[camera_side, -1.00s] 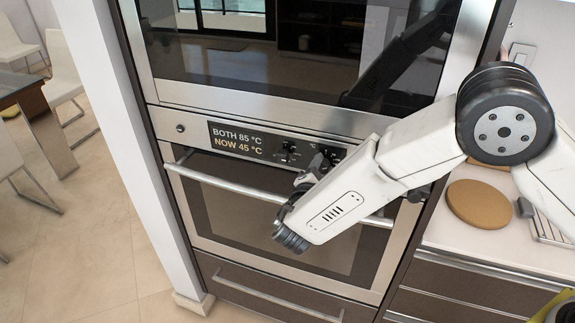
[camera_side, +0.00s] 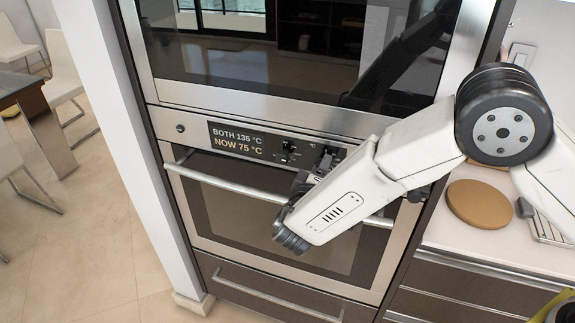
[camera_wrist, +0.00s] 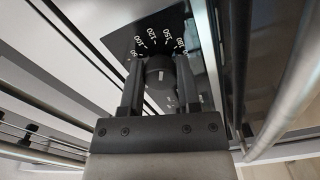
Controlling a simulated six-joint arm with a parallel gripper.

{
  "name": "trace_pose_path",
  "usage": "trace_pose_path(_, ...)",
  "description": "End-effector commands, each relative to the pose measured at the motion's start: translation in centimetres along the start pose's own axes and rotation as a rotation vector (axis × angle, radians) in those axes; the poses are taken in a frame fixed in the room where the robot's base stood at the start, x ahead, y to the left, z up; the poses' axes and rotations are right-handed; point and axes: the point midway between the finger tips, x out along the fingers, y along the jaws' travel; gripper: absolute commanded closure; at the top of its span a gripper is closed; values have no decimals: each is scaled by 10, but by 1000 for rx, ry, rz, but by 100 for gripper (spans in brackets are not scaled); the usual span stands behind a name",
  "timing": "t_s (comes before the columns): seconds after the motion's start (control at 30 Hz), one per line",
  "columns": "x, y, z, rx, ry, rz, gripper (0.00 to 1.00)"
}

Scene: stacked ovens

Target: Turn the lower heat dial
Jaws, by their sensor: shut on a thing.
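The oven's control panel (camera_side: 200,131) runs between the upper and lower ovens. Its display (camera_side: 238,140) reads "BOTH 135 °C" and "NOW 75 °C". My gripper (camera_side: 326,158) reaches the panel right of the display. In the wrist view my gripper (camera_wrist: 161,82) has one finger on each side of a round dark dial (camera_wrist: 159,72) and is shut on it. The dial has a light mark, and white numbers lie around it.
A long oven handle (camera_side: 235,187) runs across just below the panel, close under my arm. The upper oven's glass (camera_side: 240,68) is above. A counter with a round cork mat (camera_side: 480,204) is at the right.

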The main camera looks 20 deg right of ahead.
Motion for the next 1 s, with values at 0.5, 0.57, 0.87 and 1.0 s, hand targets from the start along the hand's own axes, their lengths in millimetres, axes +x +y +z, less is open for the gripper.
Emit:
trace_pose_path(0.5,-1,-1,0,491,0,-1,100)
trace_pose_path(0.57,-1,-2,0,548,0,-1,100)
trace_pose_path(0.87,-1,-2,-1,833,0,-1,100)
trace_pose_path(1.0,-1,-2,-1,961,0,-1,100)
